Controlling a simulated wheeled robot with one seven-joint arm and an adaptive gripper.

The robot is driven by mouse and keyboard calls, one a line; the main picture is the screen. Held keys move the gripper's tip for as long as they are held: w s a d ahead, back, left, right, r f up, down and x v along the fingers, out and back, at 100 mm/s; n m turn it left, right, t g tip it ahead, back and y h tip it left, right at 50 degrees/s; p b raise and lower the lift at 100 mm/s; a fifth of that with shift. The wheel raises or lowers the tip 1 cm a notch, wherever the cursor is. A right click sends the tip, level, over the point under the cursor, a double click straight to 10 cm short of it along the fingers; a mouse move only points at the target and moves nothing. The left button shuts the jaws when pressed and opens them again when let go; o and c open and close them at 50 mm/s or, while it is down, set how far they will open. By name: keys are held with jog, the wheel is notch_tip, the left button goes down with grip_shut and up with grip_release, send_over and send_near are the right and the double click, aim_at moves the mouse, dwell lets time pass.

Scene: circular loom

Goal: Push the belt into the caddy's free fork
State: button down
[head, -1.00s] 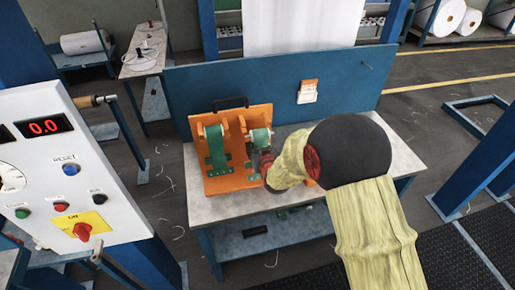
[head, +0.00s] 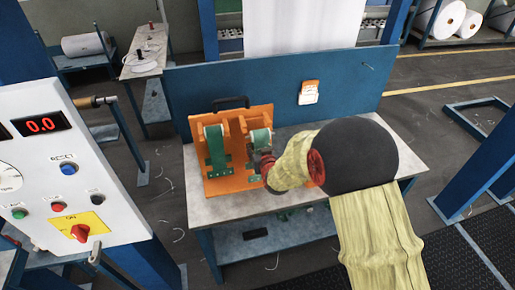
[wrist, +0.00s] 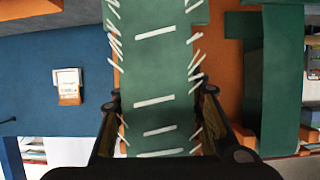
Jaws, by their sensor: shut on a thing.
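The orange caddy (head: 236,186) stands on the bench in the head view. A green belt (head: 215,143) hangs over its left fork; that belt also shows at the right of the wrist view (wrist: 270,75). A second green belt (head: 260,137) is at the caddy's right side. In the wrist view this second belt (wrist: 158,75), with white cross marks and slanted white pins along its edges, runs between my fingers. My gripper (wrist: 160,103) is shut on it. In the head view my gripper (head: 266,168) is at the caddy's right front. Whether the belt sits in the fork cannot be told.
The grey bench top (head: 235,208) is bare in front of the caddy. A blue back panel (head: 345,85) with a small orange-and-white tag (head: 309,92) stands behind. A white control box (head: 70,160) is close at the left, and a blue frame post (head: 490,170) is at the right.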

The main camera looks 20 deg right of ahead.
jog(key=shift+w, duration=0.2)
jog(key=shift+w, duration=0.35)
jog(key=shift+w+b, duration=0.3)
jog(key=shift+b, duration=0.1)
jog(key=shift+w, duration=0.3)
jog(key=shift+w, duration=0.1)
dwell(0.3)
jog(key=shift+w+b, duration=1.1)
jog(key=shift+w, duration=0.85)
jog(key=shift+r, duration=0.1)
jog(key=c, duration=1)
grip_release()
